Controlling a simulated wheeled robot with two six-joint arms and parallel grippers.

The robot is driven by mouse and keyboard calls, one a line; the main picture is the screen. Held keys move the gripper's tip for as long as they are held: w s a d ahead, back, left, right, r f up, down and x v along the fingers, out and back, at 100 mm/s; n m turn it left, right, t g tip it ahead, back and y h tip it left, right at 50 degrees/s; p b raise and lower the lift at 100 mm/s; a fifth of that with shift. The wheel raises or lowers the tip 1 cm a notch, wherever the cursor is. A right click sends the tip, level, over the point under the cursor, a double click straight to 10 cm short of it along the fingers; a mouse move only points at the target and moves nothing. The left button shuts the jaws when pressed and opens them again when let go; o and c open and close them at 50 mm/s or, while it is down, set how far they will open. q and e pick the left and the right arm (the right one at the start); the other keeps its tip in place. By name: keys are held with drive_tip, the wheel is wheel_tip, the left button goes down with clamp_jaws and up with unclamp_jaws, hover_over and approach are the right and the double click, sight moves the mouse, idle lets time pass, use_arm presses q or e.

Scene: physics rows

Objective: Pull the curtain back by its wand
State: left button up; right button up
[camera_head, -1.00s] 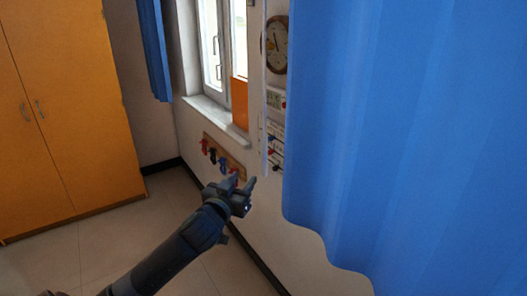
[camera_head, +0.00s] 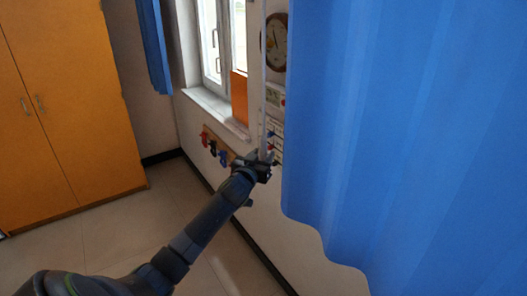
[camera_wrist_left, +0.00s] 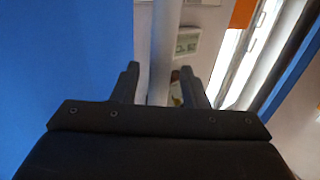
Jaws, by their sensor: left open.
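The blue curtain (camera_head: 400,130) hangs down the right side of the head view; it also fills the left edge of the left wrist view (camera_wrist_left: 65,60). The pale wand (camera_head: 264,85) hangs upright just left of the curtain's edge. My left gripper (camera_head: 266,158) is at the lower part of the wand. In the left wrist view the open fingers (camera_wrist_left: 160,85) stand on both sides of the wand (camera_wrist_left: 164,50), with a gap visible at the right finger. The wand's lower end is hidden by the gripper. My right gripper is not in view.
A window (camera_head: 222,45) with a sill (camera_head: 215,110) is on the wall behind. A hook rack (camera_head: 215,147), a clock (camera_head: 276,42) and an orange panel (camera_head: 239,98) are near it. An orange cupboard (camera_head: 65,110) stands left. Floor between is clear.

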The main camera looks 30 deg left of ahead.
use_arm(q)
drive_tip(key=shift+w+a, duration=0.1)
drive_tip(key=shift+w, duration=0.65)
drive_tip(key=shift+c, duration=0.4)
clamp_jaws()
